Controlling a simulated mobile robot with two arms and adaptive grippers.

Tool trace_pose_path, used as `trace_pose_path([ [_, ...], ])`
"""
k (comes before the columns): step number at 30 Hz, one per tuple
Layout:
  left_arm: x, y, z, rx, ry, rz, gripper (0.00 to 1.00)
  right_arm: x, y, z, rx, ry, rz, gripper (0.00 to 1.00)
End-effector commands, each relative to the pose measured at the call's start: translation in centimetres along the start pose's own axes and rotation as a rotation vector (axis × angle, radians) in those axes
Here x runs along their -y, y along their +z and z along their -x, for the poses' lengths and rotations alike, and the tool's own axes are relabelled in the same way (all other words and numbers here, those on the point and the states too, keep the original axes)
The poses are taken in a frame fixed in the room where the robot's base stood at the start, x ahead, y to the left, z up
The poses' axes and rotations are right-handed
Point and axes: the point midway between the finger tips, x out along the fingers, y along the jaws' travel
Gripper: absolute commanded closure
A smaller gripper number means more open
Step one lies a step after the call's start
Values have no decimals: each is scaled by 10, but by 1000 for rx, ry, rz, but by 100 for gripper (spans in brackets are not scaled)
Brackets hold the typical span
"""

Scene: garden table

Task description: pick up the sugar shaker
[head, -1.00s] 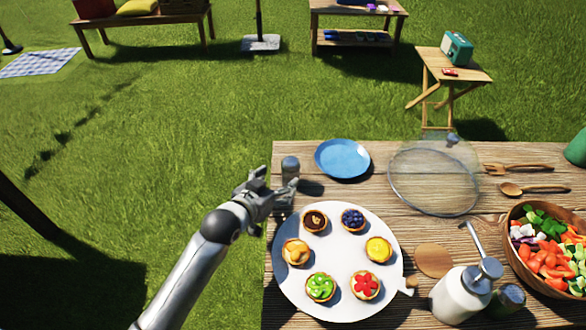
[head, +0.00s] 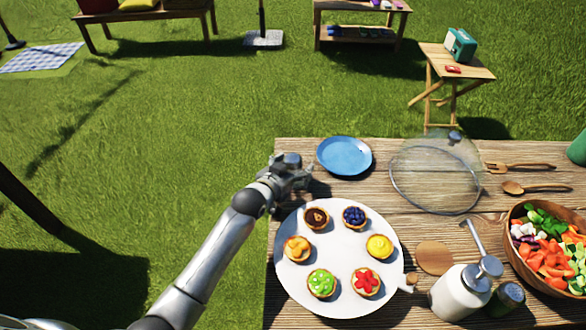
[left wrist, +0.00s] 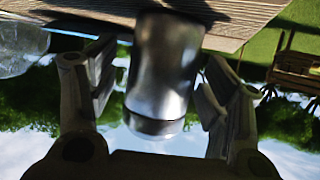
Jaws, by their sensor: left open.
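The sugar shaker, a small grey metal cylinder (left wrist: 165,65), stands at the table's left edge; only its top (head: 292,158) shows in the head view. My left gripper (head: 288,168) is at the shaker and hides most of it there. In the left wrist view the picture is upside down, and the shaker stands between the two open fingers of the left gripper (left wrist: 160,85). A gap shows on each side of it near the fingertips. My right gripper is not in view.
A white round board (head: 340,222) with several tarts lies just in front of the gripper. A blue plate (head: 344,156) is to its right, then a mesh cover (head: 435,175). A white pump bottle (head: 458,295) and a salad bowl (head: 515,240) stand further right. Grass is open at left.

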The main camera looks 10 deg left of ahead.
Motion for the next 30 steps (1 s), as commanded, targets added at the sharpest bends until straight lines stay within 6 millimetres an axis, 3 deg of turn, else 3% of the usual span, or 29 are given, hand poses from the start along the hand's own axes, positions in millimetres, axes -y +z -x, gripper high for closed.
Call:
trace_pose_path([
  [5,0,0,0,0,0,0,30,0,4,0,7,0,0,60],
  [18,0,-1,0,-2,0,0,83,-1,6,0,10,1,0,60],
  [30,0,-11,4,-4,0,-1,83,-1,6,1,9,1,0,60],
])
